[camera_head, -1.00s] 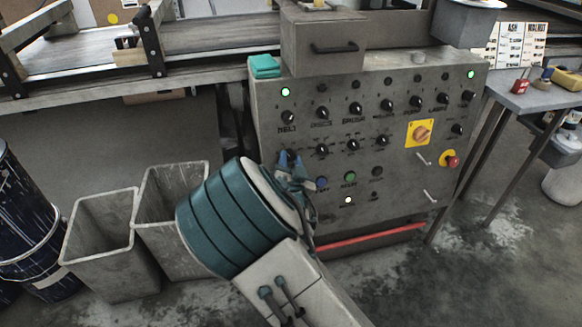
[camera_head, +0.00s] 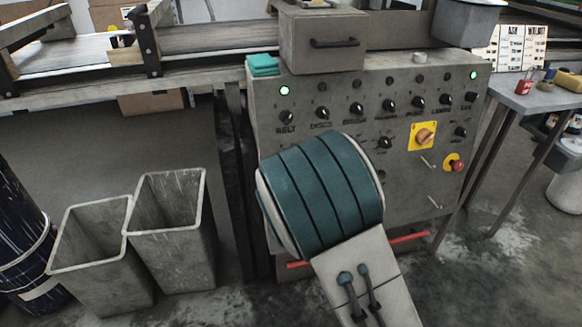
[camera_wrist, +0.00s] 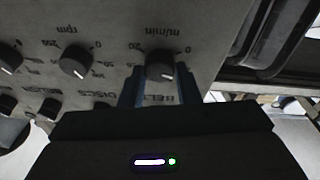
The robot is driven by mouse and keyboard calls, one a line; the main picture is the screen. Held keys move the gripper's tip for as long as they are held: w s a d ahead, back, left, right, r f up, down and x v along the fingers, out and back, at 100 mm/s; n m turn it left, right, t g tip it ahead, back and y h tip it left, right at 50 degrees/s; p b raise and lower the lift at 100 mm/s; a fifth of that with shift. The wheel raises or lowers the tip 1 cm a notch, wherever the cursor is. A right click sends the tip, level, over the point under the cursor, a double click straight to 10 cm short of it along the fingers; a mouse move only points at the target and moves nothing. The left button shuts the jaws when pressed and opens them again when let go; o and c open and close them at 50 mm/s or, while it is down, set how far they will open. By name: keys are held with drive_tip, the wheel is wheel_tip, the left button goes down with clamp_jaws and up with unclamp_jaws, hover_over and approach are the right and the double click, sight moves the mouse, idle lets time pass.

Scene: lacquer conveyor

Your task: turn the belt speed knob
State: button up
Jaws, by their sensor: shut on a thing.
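The belt speed knob (camera_wrist: 160,66) is a dark round knob with an m/min scale, next to the BELT lettering, which appears upside down in the wrist view. My gripper (camera_wrist: 158,80) has its two blue fingers on either side of this knob and is shut on it. In the head view, my arm hides both this knob and my gripper. The grey control panel (camera_head: 446,110) faces me, with the BELT label and a top-row knob (camera_head: 286,117) showing above my arm.
Neighbouring knobs, such as the rpm knob (camera_wrist: 75,60), sit close by. A yellow-backed switch (camera_head: 423,136) and a red button (camera_head: 456,165) are at the panel's right. Two grey bins (camera_head: 165,235) stand at left. A side table (camera_head: 545,100) is at right.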

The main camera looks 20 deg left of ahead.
drive_tip(key=shift+d+n, duration=0.1)
drive_tip(key=shift+n, duration=0.2)
drive_tip(key=o, duration=1)
drive_tip(key=shift+c, duration=0.2)
drive_tip(key=r+p+v, duration=0.1)
drive_tip(key=p+v, duration=0.4)
drive_tip(key=v, duration=0.6)
drive_tip(key=shift+f, duration=0.3)
drive_tip(key=shift+s+d+p, duration=0.15)
drive_tip(key=shift+s+p, duration=0.05)
drive_tip(key=shift+p, duration=0.45)
drive_tip(key=shift+p, duration=0.45)
